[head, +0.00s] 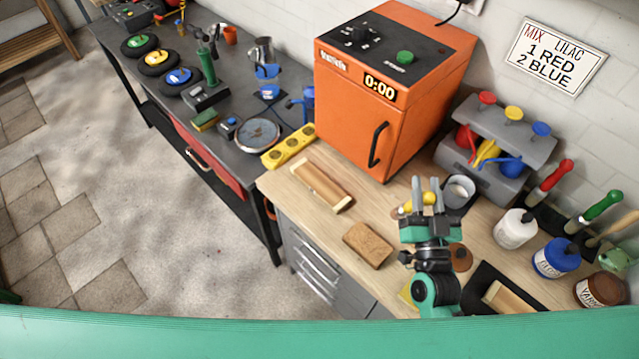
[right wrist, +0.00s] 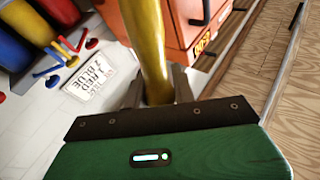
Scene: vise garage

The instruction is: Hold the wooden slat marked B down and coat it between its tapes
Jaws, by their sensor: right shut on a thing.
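A light wooden slat with paler bands near its ends (head: 322,185) lies on the wooden bench, left of my right gripper. Another slat (head: 505,298) lies partly in view on a black mat at the lower right. I cannot read a letter on either. My right gripper (head: 425,188) is above the bench, shut on a yellow rod-like handle (head: 418,200). In the right wrist view the yellow handle (right wrist: 152,50) stands between the fingers; its far end is out of the picture. A brown jar labelled varnish (head: 600,291) stands at the right edge. My left gripper is not in view.
A brown block (head: 368,244) lies near the bench's front edge. A grey cup (head: 458,191) is just behind my right gripper. White (head: 515,229) and blue (head: 556,259) jars stand to the right. An orange oven (head: 385,85) and a grey dispenser (head: 500,140) stand behind.

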